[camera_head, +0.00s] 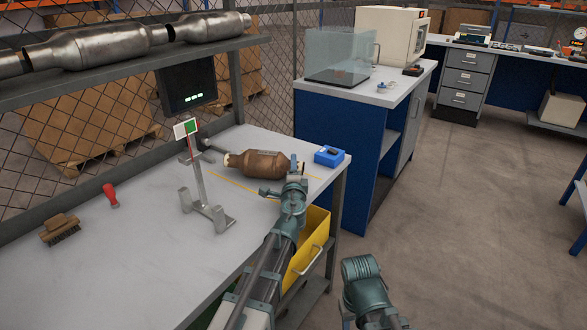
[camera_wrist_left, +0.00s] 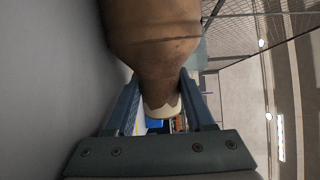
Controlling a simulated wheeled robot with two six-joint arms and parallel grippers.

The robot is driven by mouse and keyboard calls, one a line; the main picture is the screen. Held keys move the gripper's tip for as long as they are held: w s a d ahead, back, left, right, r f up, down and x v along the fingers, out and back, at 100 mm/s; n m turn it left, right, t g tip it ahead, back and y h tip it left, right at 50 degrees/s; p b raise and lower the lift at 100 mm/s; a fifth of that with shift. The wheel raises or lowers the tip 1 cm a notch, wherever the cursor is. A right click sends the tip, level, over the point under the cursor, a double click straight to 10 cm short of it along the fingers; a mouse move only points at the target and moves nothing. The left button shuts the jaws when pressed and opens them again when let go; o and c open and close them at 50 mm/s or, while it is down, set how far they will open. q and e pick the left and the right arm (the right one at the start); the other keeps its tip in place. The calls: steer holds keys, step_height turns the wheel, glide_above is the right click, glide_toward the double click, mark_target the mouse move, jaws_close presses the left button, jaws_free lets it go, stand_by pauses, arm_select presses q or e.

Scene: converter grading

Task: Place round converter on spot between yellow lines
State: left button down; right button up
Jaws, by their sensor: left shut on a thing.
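The round converter (camera_head: 258,164) is a brown, bulging can with narrow necks, lying on its side at the far right of the grey workbench (camera_head: 130,245). My left gripper (camera_head: 291,168) is shut on its right-hand neck. In the left wrist view the converter (camera_wrist_left: 155,35) fills the top, with its pale neck end between the two fingers (camera_wrist_left: 160,100). A yellow line (camera_head: 238,187) shows on the bench in front of the converter, partly hidden by my arm. I cannot tell whether the converter touches the bench. My right gripper is not in view; only part of that arm shows.
A blue box (camera_head: 329,156) sits close right of the converter. A metal stand (camera_head: 203,200) with a green-and-white sign is left of it. A red-handled tool (camera_head: 110,196) and a brush (camera_head: 60,230) lie further left. A yellow bin (camera_head: 308,245) hangs below the bench edge.

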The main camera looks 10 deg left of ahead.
arm_select(q)
steer(key=c, duration=0.5)
jaws_free()
steer(key=shift+c, duration=0.2)
steer(key=shift+r, duration=0.1)
steer(key=v, duration=1.2)
steer(key=shift+s, duration=0.15)
